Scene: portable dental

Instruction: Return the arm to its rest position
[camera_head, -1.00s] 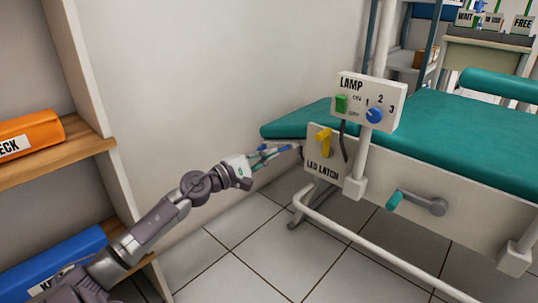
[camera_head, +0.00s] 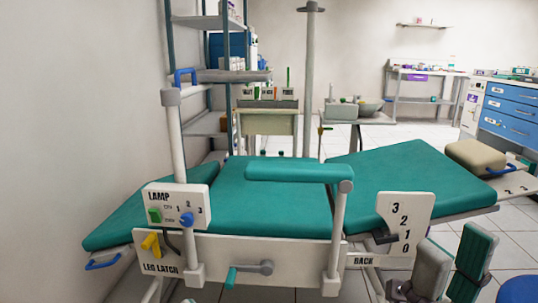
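My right gripper (camera_head: 456,262) shows at the lower right corner, with blocky grey and green finger pads on dark links. The pads stand a little apart and I see nothing between them. It is in front of the couch's right part, below and right of the white plate numbered 3 to 0 (camera_head: 405,222), apart from the couch. My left arm and gripper are out of view. The lamp box (camera_head: 177,206) with its green button and blue knob, and the yellow leg latch lever (camera_head: 151,244), have no gripper at them.
The green couch (camera_head: 275,208) fills the middle, with a raised armrest (camera_head: 300,172) and a crank (camera_head: 250,269) in front. A blue seat (camera_head: 518,290) is at the right edge. A shelf rack (camera_head: 215,76) and side tables stand behind. Tiled floor is free at the far right.

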